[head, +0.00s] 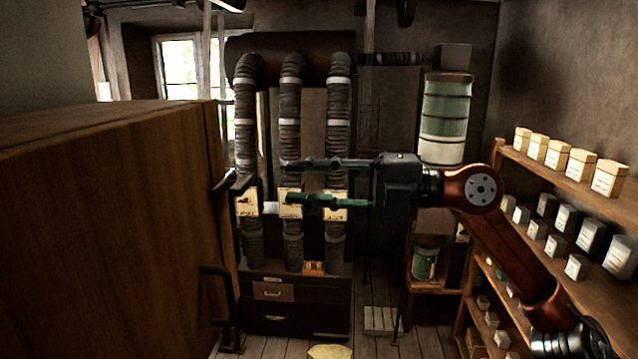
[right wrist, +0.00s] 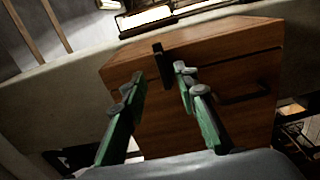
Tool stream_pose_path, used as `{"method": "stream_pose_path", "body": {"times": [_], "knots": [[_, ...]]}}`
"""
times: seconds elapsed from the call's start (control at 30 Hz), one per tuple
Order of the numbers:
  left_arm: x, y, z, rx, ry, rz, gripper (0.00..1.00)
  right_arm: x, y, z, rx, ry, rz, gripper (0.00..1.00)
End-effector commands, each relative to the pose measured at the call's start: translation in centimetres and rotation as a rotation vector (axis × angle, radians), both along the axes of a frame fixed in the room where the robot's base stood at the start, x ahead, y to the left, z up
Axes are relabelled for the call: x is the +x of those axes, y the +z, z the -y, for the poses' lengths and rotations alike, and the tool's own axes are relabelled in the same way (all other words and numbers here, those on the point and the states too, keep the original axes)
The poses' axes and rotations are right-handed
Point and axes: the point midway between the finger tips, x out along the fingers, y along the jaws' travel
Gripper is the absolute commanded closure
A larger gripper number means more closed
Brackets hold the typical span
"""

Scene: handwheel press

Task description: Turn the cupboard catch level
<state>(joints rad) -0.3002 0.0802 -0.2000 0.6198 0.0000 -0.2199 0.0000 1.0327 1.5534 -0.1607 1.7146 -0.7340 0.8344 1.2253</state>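The brown wooden cupboard (head: 110,190) fills the left of the head view. Its dark catch (head: 236,182) juts from the right-hand face at the height of my right gripper. In the right wrist view the catch (right wrist: 162,64) is a short dark bar across the door seam, about at right angles to it. My right gripper (head: 288,181) is open and empty, its green-and-grey fingers pointing at the catch. In the right wrist view the catch shows beyond and between the fingertips (right wrist: 160,74). In the head view a gap appears between them and the catch. My left gripper is out of view.
A dark door handle (head: 220,300) sticks out below the catch; it also shows in the right wrist view (right wrist: 246,94). Behind stand ribbed pipes (head: 291,110) over a drawer chest (head: 290,303). Shelves with several small boxes (head: 570,163) line the right wall.

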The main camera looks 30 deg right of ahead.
Motion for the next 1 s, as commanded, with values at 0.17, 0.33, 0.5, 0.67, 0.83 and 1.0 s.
{"method": "stream_pose_path", "body": {"times": [0.17,0.33,0.5,0.67,0.83,1.0], "knots": [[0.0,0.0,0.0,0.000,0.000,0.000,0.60,-0.9,-0.1,1.5,0.000,-0.003,-0.002,0.72],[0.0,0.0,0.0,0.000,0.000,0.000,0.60,-1.4,0.0,2.1,0.000,-0.001,0.000,0.72],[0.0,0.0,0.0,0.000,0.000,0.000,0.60,-1.5,0.0,2.2,-0.001,-0.001,0.001,0.72],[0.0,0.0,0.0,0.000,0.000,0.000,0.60,-1.5,0.0,2.2,0.000,-0.001,0.001,0.72],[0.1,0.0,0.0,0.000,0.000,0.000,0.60,-1.5,0.0,2.2,0.000,-0.001,0.001,0.72],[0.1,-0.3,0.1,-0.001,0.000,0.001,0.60,-0.2,-0.6,2.9,0.033,0.000,-0.010,0.72]]}}
